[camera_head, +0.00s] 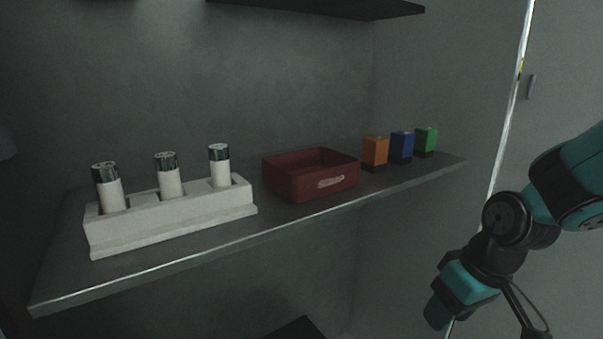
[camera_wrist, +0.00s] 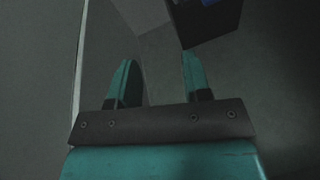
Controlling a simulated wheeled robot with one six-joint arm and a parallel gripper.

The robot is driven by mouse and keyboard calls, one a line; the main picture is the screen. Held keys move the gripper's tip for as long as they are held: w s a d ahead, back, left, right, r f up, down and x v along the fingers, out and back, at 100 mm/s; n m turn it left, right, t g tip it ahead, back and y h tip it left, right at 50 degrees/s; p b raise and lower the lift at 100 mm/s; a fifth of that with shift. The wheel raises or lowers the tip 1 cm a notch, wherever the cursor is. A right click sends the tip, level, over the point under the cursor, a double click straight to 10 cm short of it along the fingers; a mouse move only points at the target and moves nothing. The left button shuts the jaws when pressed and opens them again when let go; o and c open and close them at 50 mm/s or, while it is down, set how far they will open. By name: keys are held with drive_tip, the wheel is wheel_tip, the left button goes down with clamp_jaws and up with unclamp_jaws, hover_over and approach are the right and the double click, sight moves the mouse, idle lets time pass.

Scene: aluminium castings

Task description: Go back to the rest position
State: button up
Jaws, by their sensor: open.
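My gripper (camera_wrist: 160,76) shows in the wrist view with its two teal fingers apart and nothing between them. In the head view my gripper (camera_head: 438,313) hangs at the lower right, in front of and below the shelf (camera_head: 160,272), apart from it. Its fingertips are too small and dark there to read clearly. No object is held.
The shelf bears a white holder (camera_head: 170,218) with three white, dark-topped cylinders, a dark red box (camera_head: 325,183), and orange (camera_head: 375,152), blue (camera_head: 401,146) and green (camera_head: 426,140) blocks. A bright vertical edge (camera_head: 507,130) stands right of the shelf. Another shelf (camera_head: 330,8) is above.

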drive_tip(key=s+d+r+m+t+h, duration=0.1)
drive_tip(key=s+d+r+m+h, duration=0.15)
drive_tip(key=s+d+m, duration=0.35)
drive_tip(key=s+a+r+n+g+y+p, duration=0.1)
drive_tip(key=s+a+r+n+y, duration=0.1)
drive_tip(key=s+a+r+n, duration=0.35)
drive_tip(key=s+a+r+n+g+y+p, duration=0.1)
drive_tip(key=s+a+r+n+g+y, duration=0.15)
drive_tip(key=a, duration=0.55)
wheel_tip(320, 180, up, 27)
drive_tip(key=p, duration=2.6)
drive_tip(key=shift+s+t+h, duration=0.2)
drive_tip(key=shift+t+h, duration=0.1)
drive_tip(key=shift+t, duration=0.15)
drive_tip(key=shift+f, duration=0.2)
